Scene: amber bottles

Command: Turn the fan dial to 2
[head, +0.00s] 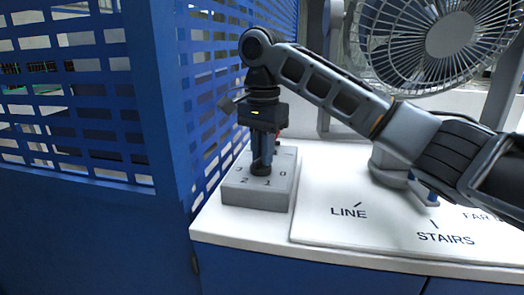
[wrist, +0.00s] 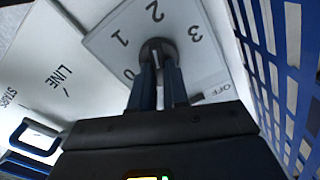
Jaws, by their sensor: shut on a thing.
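The fan dial (wrist: 158,47) is a small dark round knob on top of a grey box (head: 256,196), marked 0, 1, 2, 3 and OFF. My gripper (head: 262,163) points straight down over the box, and its two blue fingers are shut on the dial. In the wrist view the fingers (wrist: 160,72) straddle the knob from either side. The fingers hide most of the dial in the head view. I cannot tell which mark the dial's pointer faces.
A blue perforated panel (head: 170,100) stands close to the left of the box. A fan (head: 450,35) stands at the back right. A white board (head: 390,245) with LINE and STAIRS labels lies to the right, and my arm reaches over it. A blue handle (wrist: 33,140) shows there.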

